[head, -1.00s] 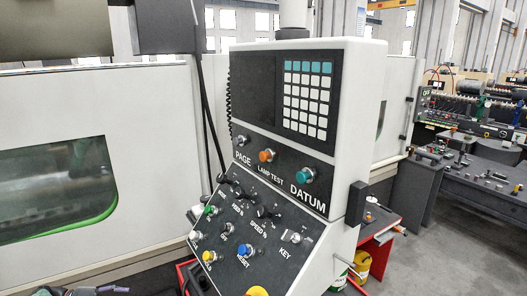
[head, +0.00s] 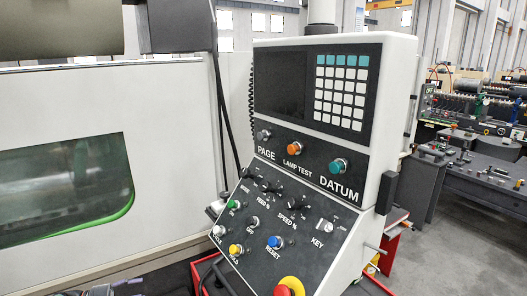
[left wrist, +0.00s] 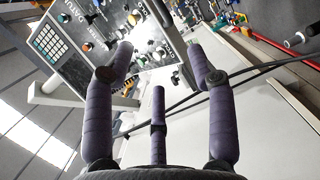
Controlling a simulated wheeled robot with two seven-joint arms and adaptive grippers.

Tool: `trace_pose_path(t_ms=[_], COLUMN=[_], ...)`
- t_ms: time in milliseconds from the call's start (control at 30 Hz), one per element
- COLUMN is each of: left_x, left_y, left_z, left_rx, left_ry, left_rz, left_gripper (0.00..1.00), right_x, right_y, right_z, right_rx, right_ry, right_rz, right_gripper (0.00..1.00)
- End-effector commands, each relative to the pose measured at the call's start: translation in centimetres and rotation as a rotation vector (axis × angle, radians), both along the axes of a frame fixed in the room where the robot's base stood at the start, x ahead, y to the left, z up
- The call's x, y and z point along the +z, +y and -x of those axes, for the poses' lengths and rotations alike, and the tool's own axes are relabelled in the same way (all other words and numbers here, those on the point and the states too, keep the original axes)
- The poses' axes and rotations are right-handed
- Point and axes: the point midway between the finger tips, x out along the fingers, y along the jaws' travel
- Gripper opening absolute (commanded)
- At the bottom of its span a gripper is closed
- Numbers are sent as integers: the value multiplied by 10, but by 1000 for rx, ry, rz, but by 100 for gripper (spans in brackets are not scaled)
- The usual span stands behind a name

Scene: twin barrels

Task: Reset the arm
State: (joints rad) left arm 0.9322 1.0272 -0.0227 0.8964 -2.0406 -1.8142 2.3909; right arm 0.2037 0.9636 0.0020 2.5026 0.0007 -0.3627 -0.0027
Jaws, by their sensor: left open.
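My left gripper (left wrist: 158,62) shows in the left wrist view with its purple padded fingers spread and nothing between them. A little of it also shows at the bottom left edge of the head view (head: 126,284), left of the control panel (head: 240,195). The panel carries a blue button (head: 274,242) labelled RESET. In the left wrist view the panel (left wrist: 92,30) appears tilted beyond the fingers, with a gap that I cannot judge. My right gripper is not in view.
A red emergency knob (head: 290,286) is at the panel's bottom edge. A machine with a green-framed window (head: 65,185) stands at left. A dark workbench (head: 475,165) stands at right, with grey floor (head: 455,250) in front. A black cable (head: 224,120) hangs beside the panel.

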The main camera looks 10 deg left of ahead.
Motion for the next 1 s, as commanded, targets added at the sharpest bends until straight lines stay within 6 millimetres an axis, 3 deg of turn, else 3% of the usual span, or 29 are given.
trace_pose_path(t_ms=[267, 367, 500, 600, 767, 867, 1000], left_x=[-33, -55, -109, -159, -243, -293, -353], left_y=[-52, -79, -127, -163, -220, -255, -300], left_z=[-64, -94, -132, -144, -131, -106, -55], left_rx=[173, 287, 488, 602, 674, 656, 566], left_ry=[-217, -284, -313, -268, -128, -28, 108], left_rz=[45, 44, -21, -120, -326, -459, -634], left_gripper=[56, 56, 56, 56, 56, 56, 56], right_x=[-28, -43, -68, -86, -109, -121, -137], right_y=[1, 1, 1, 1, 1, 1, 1], right_z=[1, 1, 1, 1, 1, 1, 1], right_rx=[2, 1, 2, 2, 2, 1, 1], right_ry=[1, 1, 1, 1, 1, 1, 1], right_rz=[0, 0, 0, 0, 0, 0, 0], right_gripper=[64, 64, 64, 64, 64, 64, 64])
